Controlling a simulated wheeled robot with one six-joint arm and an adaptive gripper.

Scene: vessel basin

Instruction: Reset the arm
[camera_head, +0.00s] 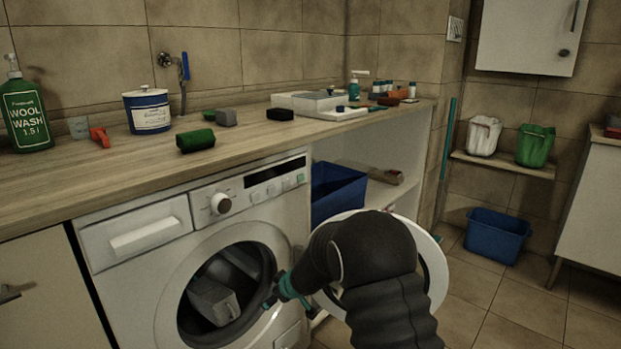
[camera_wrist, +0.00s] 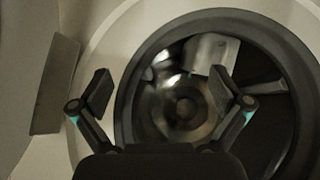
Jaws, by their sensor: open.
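My gripper (camera_head: 272,296) is at the right side of the open front of the washing machine (camera_head: 225,208). In the wrist view my gripper (camera_wrist: 163,92) is open and empty, with its two fingers spread in front of the drum opening (camera_wrist: 262,135). A light grey block-like object (camera_head: 213,300) lies inside the drum; it also shows in the wrist view (camera_wrist: 210,54). My arm covers much of the open round door (camera_head: 437,270).
A wooden counter (camera_head: 60,200) above the machine holds a green bottle (camera_head: 25,110), a white-and-blue tub (camera_head: 147,112) and several small blocks. A blue bin (camera_head: 338,192) stands on a shelf right of the machine. Another blue bin (camera_head: 497,235) stands on the tiled floor at the right.

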